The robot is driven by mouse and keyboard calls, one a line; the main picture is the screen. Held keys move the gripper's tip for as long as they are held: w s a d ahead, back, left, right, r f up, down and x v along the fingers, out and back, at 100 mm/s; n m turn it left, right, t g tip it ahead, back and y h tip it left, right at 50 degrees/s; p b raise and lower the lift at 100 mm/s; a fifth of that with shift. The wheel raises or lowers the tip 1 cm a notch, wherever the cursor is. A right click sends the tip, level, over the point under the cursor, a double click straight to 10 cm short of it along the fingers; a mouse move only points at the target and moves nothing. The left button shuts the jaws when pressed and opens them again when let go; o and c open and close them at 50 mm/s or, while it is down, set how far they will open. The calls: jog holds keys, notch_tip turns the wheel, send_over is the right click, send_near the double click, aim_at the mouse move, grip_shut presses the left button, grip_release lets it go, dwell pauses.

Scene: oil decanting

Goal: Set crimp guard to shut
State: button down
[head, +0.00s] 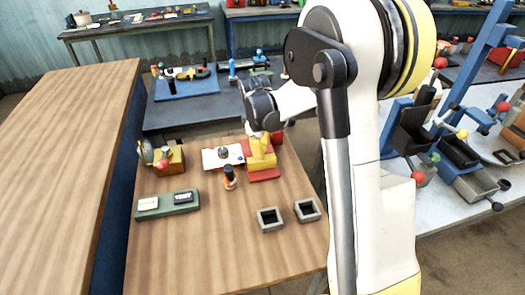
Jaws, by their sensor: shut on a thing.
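The yellow and red device (259,160), which I take to be the crimp tool with its guard, stands on the wooden table top. It has a yellow upright body on a red base. My gripper (262,130) comes down from behind and above it, with its fingers at the top of the yellow part. The gripper is shut on the upper part of the device, apparently the guard. The fingertips are small and partly hidden, so the exact grip and the guard's angle cannot be told.
A white plate with a dark knob (223,155) lies left of the device, and a small dark and orange bottle (230,178) stands in front.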

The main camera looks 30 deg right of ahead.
jog(key=c, duration=1)
grip_release()
jog(key=shift+w+d, duration=0.1)
jog(key=shift+w, duration=0.2)
jog(key=shift+s, duration=0.1)
notch_tip(320, 180, up, 12)
jog(key=s+a, duration=0.1)
jog(key=shift+s+a, duration=0.3)
jog(key=shift+a, duration=0.05)
jog(key=shift+f, duration=0.1)
jog(key=s+a+r+m+t, duration=0.1)
jog(key=s+a+m, duration=0.3)
jog(key=s, duration=0.7)
jog(key=s+a+r+m+t+y, duration=0.1)
jog(key=s+a+m+t, duration=0.3)
jog(key=s, duration=0.7)
jog(key=shift+s+a+r+m+t+y, duration=0.3)
jog(key=shift+s+a+m, duration=0.1)
jog(key=shift+a+m, duration=0.15)
